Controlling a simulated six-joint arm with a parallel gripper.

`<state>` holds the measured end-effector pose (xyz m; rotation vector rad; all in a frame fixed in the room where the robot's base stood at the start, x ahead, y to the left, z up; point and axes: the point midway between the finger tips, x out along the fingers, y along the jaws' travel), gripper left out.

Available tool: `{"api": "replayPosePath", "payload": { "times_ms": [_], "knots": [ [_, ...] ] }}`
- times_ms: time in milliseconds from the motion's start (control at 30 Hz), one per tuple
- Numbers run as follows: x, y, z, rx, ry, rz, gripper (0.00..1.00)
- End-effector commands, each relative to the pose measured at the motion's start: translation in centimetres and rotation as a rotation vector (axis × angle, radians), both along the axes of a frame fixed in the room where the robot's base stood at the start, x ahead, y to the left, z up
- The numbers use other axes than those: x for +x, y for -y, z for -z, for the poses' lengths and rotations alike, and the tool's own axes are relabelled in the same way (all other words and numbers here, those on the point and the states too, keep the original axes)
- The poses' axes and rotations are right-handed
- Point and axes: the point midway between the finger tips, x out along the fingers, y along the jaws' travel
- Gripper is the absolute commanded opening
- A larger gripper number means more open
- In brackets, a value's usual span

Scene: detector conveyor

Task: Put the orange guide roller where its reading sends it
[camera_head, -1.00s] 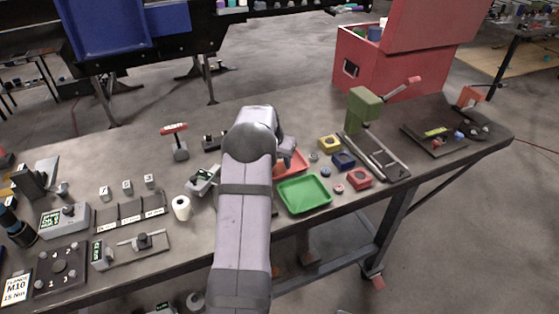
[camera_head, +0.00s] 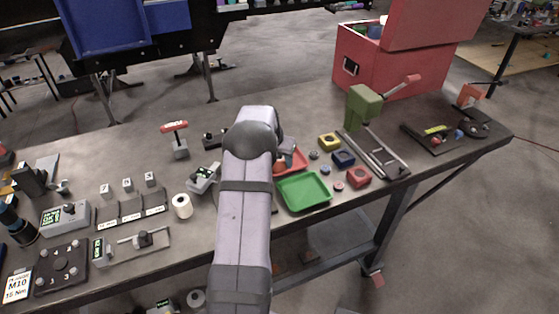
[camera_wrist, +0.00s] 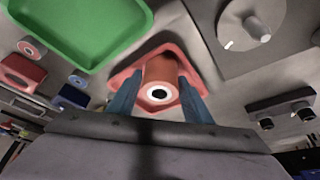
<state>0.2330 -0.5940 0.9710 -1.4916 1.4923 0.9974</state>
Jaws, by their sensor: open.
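The orange guide roller (camera_wrist: 160,72) lies in the red tray (camera_wrist: 195,72) in the wrist view, with its ringed end facing the camera. My gripper (camera_wrist: 159,84) is open, with one blue finger on each side of the roller. I cannot tell whether either finger touches it. In the head view, my own arm covers most of the gripper; part of the roller (camera_head: 278,169) and of the red tray (camera_head: 303,155) shows to the right of the arm.
A green tray (camera_head: 303,194) sits in front of the red tray. Yellow (camera_head: 329,142), blue (camera_head: 343,159) and red (camera_head: 358,177) blocks stand to its right. A green press (camera_head: 362,108) is farther right. A white roll (camera_head: 182,207) and labelled slots (camera_head: 130,213) lie left.

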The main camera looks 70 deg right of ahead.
Motion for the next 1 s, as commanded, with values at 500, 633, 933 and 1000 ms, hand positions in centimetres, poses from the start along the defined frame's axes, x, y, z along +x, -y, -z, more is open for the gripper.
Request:
{"api": "replayPosePath", "payload": {
  "times_ms": [500,633,933,1000],
  "knots": [
    [0.1,-2.7,-6.6,-0.005,0.001,-0.002,0.45],
    [0.1,-3.5,-8.5,-0.004,0.001,-0.002,0.45],
    [0.0,-4.5,-11.0,-0.001,0.001,0.0,0.45],
    [0.0,-4.6,-11.1,0.0,0.001,0.0,0.45]
  ]
}}
